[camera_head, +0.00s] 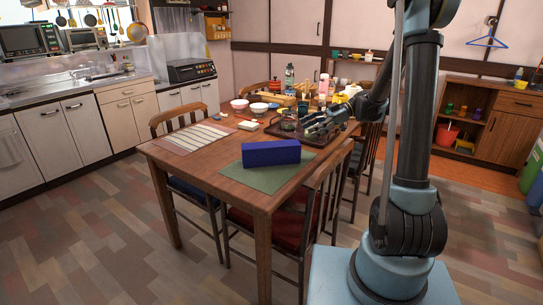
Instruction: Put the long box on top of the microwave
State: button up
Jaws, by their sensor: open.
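A long blue box (271,153) lies on a green placemat (262,178) near the front corner of the wooden table. My arm comes in from the right, and my gripper (318,126) is over the table among the clutter, behind and to the right of the box. It is open and apart from the box; its fingertips are small and dark here. A microwave-like appliance (28,41) with a dark front sits high at the far left, above the counter. I cannot see its whole top.
The table (222,166) holds a striped placemat (194,138), bowls (258,109), bottles and a dark tray. Chairs (322,207) stand around it. A black appliance (192,72) sits on the back counter. Open floor (95,225) lies at the left, between table and cabinets.

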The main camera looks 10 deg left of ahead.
aim_at(272, 144)
jog(key=x, duration=1.7)
jog(key=shift+s+a+r, duration=0.1)
jog(key=shift+s, duration=0.2)
jog(key=c, duration=1.4)
jog(key=shift+o, duration=0.2)
jog(key=shift+r, duration=0.1)
